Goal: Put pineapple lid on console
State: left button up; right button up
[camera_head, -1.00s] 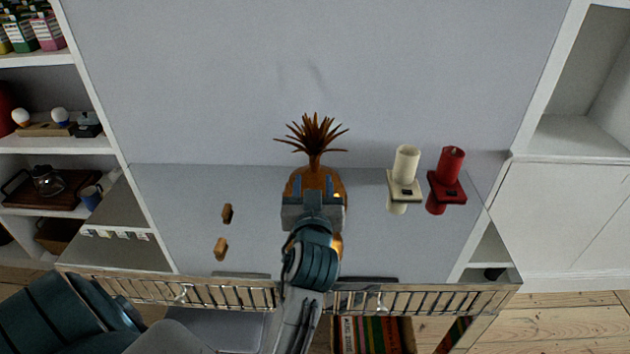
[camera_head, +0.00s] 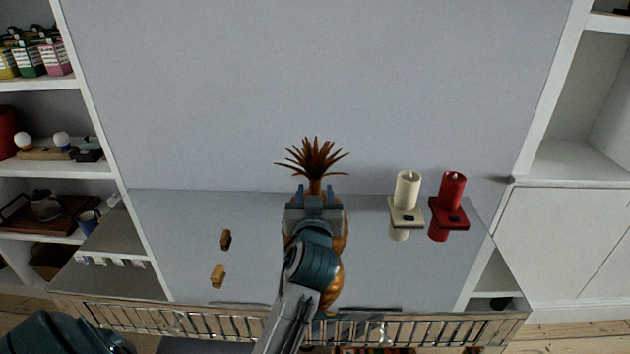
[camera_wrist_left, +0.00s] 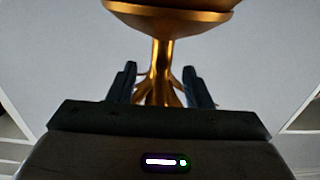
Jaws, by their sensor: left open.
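The pineapple ornament has a golden-orange body (camera_head: 340,268) and stands upright on the grey console top (camera_head: 175,240). Its lid has a crown of spiky brown leaves (camera_head: 316,158) on a narrow stem. My left gripper (camera_head: 315,192) is open at the lid's stem, just below the leaves, and hides much of the body in the head view. In the left wrist view the golden stem (camera_wrist_left: 161,58) shows between the two open fingers, with no clear contact. My right gripper is not in view.
A cream candle (camera_head: 407,190) and a red candle (camera_head: 452,190) are on holders to the right. Two small brown pieces (camera_head: 225,240) lie to the left. A metal railing (camera_head: 430,328) runs along the front. Shelves stand at both sides. Bare console top lies around the pineapple.

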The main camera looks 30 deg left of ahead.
aim_at(314, 187)
pick_arm(q)
jog(key=p+x, duration=0.1)
jog(key=x, duration=0.3)
jog(key=shift+s+f, duration=0.1)
jog(key=shift+w+a+f, duration=0.1)
jog(key=shift+w+a, duration=0.15)
jog(key=shift+w, duration=0.05)
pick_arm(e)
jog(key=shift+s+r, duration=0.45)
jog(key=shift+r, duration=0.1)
pick_arm(q)
jog(key=shift+d, duration=0.1)
jog(key=shift+c, duration=0.3)
grip_shut()
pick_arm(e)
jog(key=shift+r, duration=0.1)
